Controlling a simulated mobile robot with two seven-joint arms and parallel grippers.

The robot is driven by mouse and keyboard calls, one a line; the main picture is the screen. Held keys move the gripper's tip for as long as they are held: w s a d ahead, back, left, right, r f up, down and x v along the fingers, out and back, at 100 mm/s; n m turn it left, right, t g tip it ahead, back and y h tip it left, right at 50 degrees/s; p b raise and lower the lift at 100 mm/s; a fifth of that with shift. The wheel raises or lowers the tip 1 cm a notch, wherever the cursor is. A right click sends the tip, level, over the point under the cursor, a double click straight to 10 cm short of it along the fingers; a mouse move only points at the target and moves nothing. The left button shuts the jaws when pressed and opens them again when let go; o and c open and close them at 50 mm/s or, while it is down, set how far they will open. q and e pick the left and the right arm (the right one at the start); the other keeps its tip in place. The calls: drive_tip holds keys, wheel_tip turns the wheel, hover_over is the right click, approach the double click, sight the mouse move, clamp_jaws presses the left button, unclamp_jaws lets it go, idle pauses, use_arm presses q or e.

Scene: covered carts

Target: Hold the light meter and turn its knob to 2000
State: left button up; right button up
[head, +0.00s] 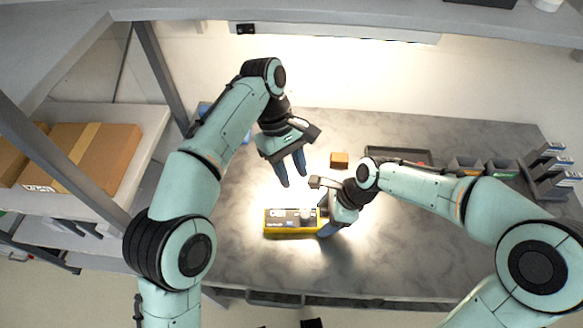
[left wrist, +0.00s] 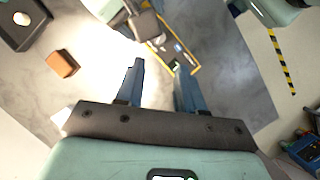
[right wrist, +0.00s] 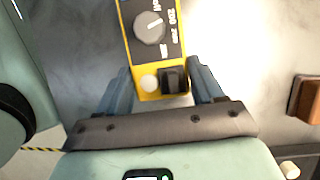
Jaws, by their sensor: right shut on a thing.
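The light meter (head: 281,226) is yellow with a dark face and lies on the grey marbled worktop. My right gripper (head: 325,215) is shut on its right end. In the right wrist view (right wrist: 160,72) the fingers sit on either side of the meter (right wrist: 140,62), beside a white dome and a black square part. The grey round knob (right wrist: 150,27) has printed range marks at its right; its exact setting is hard to read. My left gripper (head: 293,178) is open and empty, above and behind the meter. The left wrist view shows the meter (left wrist: 178,50) beyond its fingers.
A small orange-brown block (head: 339,160) sits behind the meter. A dark tray (head: 398,152), dark bins (head: 465,167) and a rack (head: 550,175) stand at the right. Blue items (head: 205,108) lie at the back left. The worktop's left front is clear.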

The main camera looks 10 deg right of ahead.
sight(305, 215)
use_arm(q)
drive_tip(key=shift+o, duration=1.4)
drive_tip(key=s+f+n, duration=0.1)
drive_tip(key=f+n, duration=0.1)
drive_tip(key=f, duration=0.1)
drive_tip(key=s+d+f+n+t+h, duration=0.1)
drive_tip(key=s+f+n, duration=0.1)
drive_tip(key=f+n, duration=0.1)
drive_tip(key=s+d+f+n+t+h, duration=0.1)
drive_tip(key=f+n, duration=0.1)
drive_tip(key=f, duration=0.3)
drive_tip(key=shift+s+f, duration=0.15)
drive_tip(key=shift+s, duration=0.15)
clamp_jaws()
